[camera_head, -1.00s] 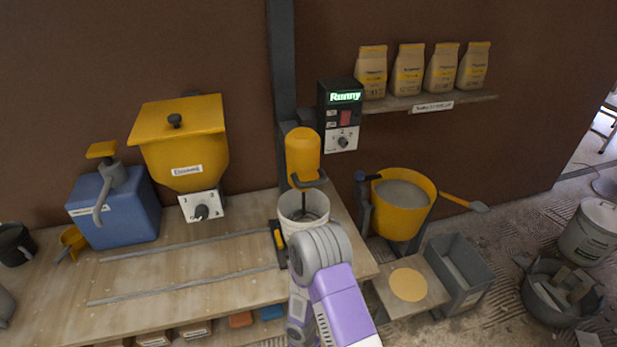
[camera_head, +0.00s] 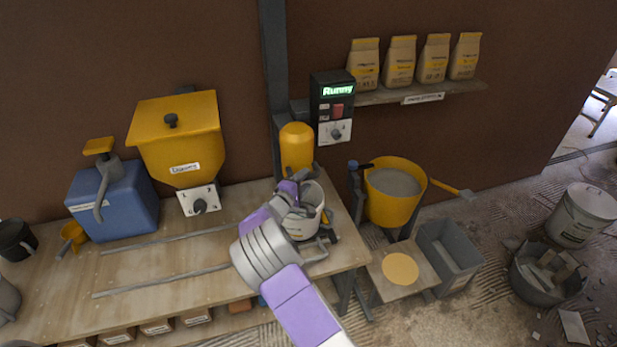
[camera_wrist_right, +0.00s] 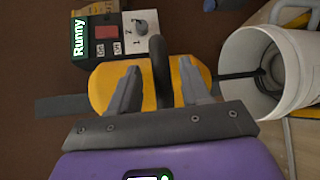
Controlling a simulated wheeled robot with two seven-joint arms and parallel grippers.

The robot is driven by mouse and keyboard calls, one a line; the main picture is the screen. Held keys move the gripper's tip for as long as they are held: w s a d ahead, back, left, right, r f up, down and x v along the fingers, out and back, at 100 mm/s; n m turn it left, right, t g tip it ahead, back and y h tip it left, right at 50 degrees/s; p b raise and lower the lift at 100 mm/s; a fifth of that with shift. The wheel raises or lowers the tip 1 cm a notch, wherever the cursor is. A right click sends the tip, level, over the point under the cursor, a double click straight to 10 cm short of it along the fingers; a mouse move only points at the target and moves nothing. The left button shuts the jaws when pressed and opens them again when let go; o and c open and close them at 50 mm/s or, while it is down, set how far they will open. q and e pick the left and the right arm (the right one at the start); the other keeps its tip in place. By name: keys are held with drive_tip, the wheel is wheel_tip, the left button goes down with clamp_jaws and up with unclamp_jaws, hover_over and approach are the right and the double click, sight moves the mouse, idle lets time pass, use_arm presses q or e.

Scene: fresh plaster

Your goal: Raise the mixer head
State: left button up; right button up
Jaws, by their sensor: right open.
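The yellow mixer head (camera_head: 297,143) is on the dark upright post, above the white bucket (camera_head: 314,206) on the bench. In the wrist view, the yellow head (camera_wrist_right: 102,88) lies behind my right gripper (camera_wrist_right: 160,82), whose jaws are apart. A dark curved handle (camera_wrist_right: 160,58) shows between the two fingers; whether they touch it I cannot tell. The white bucket (camera_wrist_right: 297,62) is at the right there, with a dark stirring rod inside. In the head view, my right gripper (camera_head: 298,180) is just below the head and covers part of the bucket. My left gripper is not in view.
The control box (camera_head: 332,108) reads "Runny" above the head's right. A yellow hopper (camera_head: 180,140) and blue box (camera_head: 115,205) stand at the left of the bench. A yellow tub (camera_head: 393,205) hangs right of the bench. The bench's (camera_head: 175,265) middle holds two rails.

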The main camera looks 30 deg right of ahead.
sight(306, 179)
drive_tip(key=shift+x, duration=1.65)
drive_tip(key=shift+c, duration=0.3)
clamp_jaws()
